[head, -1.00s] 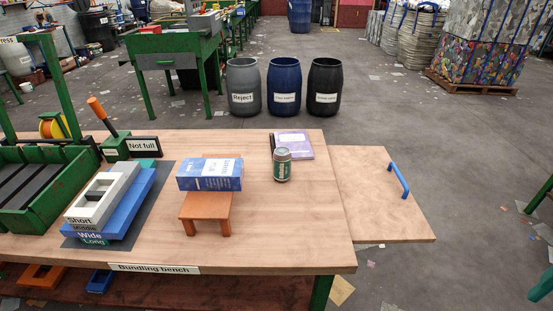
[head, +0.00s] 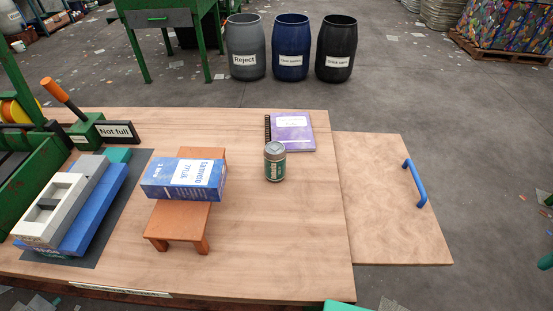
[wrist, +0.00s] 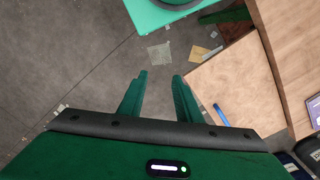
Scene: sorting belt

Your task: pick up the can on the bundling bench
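The can (head: 275,163) is green with a silver-grey top. It stands upright on the bundling bench (head: 310,225), right of the small orange stool and just in front of a purple notebook. In the wrist view my gripper (wrist: 158,78) shows two green fingers spread apart with nothing between them. It points at the grey floor beside the bench's wooden side flap (wrist: 232,85), away from the can. The can is not visible in the wrist view, and the gripper's fingers are not visible in the head view.
A blue box (head: 185,179) lies on the orange stool (head: 178,222) left of the can. The purple notebook (head: 293,132) lies behind it. A side flap with a blue handle (head: 414,183) extends right. Bench right of the can is clear.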

